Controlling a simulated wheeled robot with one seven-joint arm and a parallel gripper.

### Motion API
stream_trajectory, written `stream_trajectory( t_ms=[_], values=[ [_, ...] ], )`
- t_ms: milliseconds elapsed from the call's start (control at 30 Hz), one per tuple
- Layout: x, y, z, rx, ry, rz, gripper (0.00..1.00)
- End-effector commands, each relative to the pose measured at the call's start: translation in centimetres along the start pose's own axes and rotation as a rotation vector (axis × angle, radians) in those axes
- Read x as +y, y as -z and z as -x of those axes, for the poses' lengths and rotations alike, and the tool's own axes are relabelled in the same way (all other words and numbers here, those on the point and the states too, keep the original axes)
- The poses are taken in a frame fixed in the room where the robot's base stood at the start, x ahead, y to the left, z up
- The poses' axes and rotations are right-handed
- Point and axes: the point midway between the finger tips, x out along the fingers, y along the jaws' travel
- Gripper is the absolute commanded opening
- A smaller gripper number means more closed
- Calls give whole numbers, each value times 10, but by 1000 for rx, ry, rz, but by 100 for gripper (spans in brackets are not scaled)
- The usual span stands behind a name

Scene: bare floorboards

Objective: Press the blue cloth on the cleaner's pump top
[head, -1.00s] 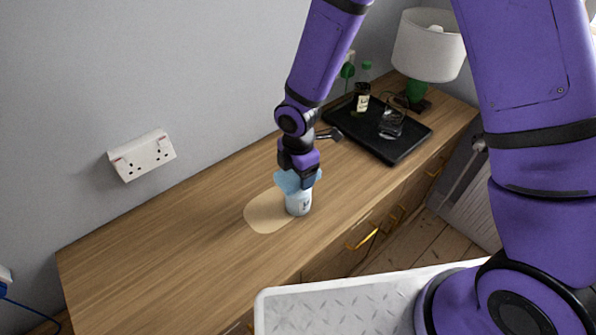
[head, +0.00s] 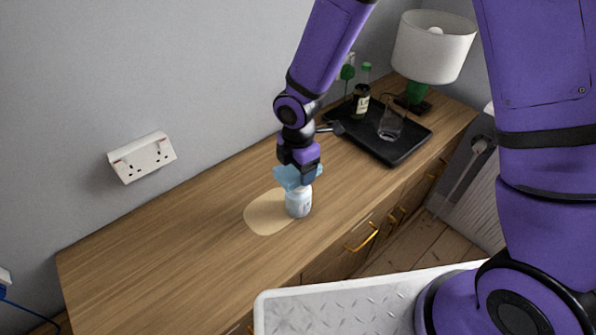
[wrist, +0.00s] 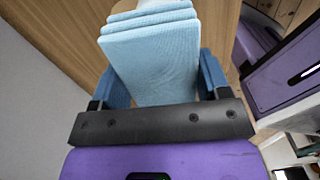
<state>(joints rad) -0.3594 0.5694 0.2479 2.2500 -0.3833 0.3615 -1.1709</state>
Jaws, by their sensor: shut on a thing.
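The blue cloth (head: 291,177) is folded in layers and held between the fingers of my gripper (head: 297,174). In the wrist view the cloth (wrist: 150,60) fills the space between the two blue fingers of my gripper (wrist: 158,80). The cleaner (head: 299,203) is a small whitish bottle standing upright on the wooden dresser top, directly under the cloth. Its pump top is hidden by the cloth and gripper. I cannot tell whether the cloth touches it.
A pale round patch (head: 262,214) lies on the dresser top (head: 180,235) beside the bottle. A black tray (head: 400,150) at the back right holds a green-capped bottle (head: 361,101) and a glass (head: 390,126). A lamp (head: 432,45) stands behind it. The left of the top is clear.

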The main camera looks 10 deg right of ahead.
Motion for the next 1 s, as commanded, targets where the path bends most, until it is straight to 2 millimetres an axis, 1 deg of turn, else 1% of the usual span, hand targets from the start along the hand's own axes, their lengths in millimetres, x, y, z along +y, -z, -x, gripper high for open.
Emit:
stream_trajectory(
  t_ms=[600, 733, 1000],
  values=[
    [1, 0, 42, 0, -2, -2, 51],
    [0, 0, 45, 0, -2, -1, 51],
    [0, 0, 45, 0, -1, -1, 51]
  ],
)
